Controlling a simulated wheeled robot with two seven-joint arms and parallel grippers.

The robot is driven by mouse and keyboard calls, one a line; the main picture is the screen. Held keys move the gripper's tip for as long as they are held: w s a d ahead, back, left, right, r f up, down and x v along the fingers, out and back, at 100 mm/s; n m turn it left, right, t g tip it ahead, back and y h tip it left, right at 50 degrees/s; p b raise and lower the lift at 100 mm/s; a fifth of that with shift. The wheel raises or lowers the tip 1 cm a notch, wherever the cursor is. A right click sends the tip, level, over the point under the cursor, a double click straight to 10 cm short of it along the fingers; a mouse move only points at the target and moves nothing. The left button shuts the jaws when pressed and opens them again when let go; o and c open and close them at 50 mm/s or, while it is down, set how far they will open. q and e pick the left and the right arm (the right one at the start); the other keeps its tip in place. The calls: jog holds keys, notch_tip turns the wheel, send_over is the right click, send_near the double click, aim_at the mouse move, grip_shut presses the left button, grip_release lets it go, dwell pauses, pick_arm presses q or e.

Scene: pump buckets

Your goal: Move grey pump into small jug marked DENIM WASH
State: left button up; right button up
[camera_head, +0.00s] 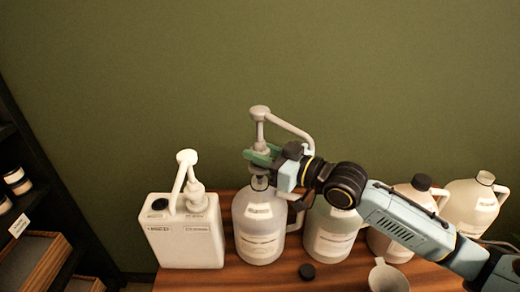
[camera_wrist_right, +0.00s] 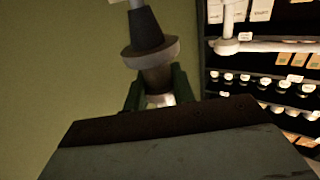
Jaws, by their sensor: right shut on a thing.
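The grey pump (camera_head: 259,113), with its long bent spout, is upright in the head view. My right gripper (camera_head: 260,158) is shut on the pump's collar, and the green fingers grip it on both sides. In the right wrist view the pump (camera_wrist_right: 150,45) stands between the fingers of the right gripper (camera_wrist_right: 157,92). A translucent jug with a pale lilac tint (camera_head: 259,232) stands directly below the pump. I cannot tell whether the pump's lower end is inside its neck. The jug labels are too small to read, so I cannot tell which is DENIM WASH. My left gripper is out of view.
A white square container with a white pump (camera_head: 175,235) stands left of the jug. A greenish jug (camera_head: 330,235) and two more jugs (camera_head: 400,250) (camera_head: 470,205) stand to the right. A black cap (camera_head: 307,271) and a pale funnel (camera_head: 388,279) are in front. Dark shelves (camera_head: 40,215) are at left.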

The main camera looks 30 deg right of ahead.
jog(key=shift+f+b, duration=0.7)
jog(key=shift+f, duration=0.45)
jog(key=shift+p, duration=0.35)
jog(key=shift+f+b, duration=0.35)
jog(key=shift+f, duration=0.25)
dwell(0.6)
